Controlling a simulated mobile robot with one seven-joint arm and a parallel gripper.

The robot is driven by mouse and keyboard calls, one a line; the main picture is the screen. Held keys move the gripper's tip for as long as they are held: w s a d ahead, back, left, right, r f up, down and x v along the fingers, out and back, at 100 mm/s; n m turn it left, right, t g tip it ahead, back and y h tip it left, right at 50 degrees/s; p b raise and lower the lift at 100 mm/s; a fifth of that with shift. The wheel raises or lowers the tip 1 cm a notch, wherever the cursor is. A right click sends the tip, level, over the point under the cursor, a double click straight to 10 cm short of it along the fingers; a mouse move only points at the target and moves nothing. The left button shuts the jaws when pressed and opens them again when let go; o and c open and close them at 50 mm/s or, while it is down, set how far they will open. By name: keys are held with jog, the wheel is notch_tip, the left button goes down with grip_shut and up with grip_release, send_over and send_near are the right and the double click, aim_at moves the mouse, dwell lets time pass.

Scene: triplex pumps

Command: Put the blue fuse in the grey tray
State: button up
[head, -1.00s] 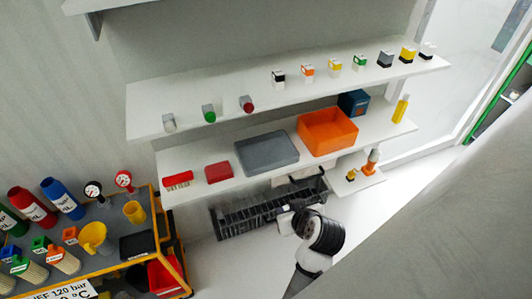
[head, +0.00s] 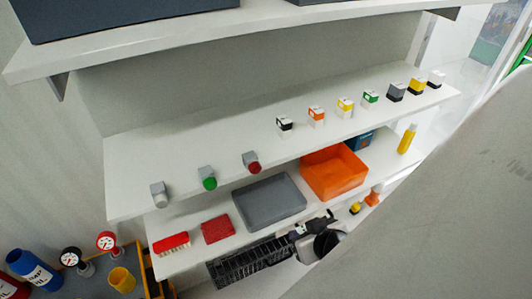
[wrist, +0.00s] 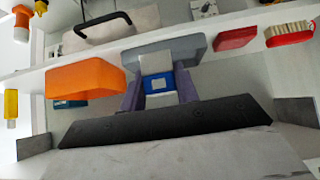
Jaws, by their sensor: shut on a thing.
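The blue fuse (wrist: 157,82), a small block in white and blue, is between the two fingers of my gripper (wrist: 158,90) in the wrist view. The gripper is shut on it. The grey tray (head: 269,199) lies on the lower shelf in the head view, between a red box and the orange bin. The tray also shows beyond the fuse in the wrist view (wrist: 188,48), apparently apart from it. In the head view my gripper (head: 314,224) is at the front edge of the lower shelf, right of the tray's front. The fuse cannot be made out there.
The orange bin (head: 333,172) stands right of the tray, and a red box (head: 218,229) and a red brush (head: 171,244) lie left of it. The shelf above (head: 230,150) carries several small coloured blocks and overhangs the back. A black rack (head: 255,260) is below.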

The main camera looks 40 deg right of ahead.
jog(key=w+d, duration=0.1)
jog(key=w, duration=0.4)
jog(key=w+d+f+b, duration=0.1)
jog(key=w, duration=0.5)
jog(key=w+d+f+b, duration=0.1)
jog(key=w+d, duration=0.1)
jog(key=w, duration=0.4)
jog(key=shift+f, duration=0.1)
notch_tip(320, 180, down, 4)
jog(key=shift+f+p, duration=0.15)
jog(key=shift+p, duration=0.35)
jog(key=shift+w+f, duration=0.15)
jog(key=shift+f, duration=0.15)
jog(key=shift+f, duration=0.15)
jog(key=o, duration=1)
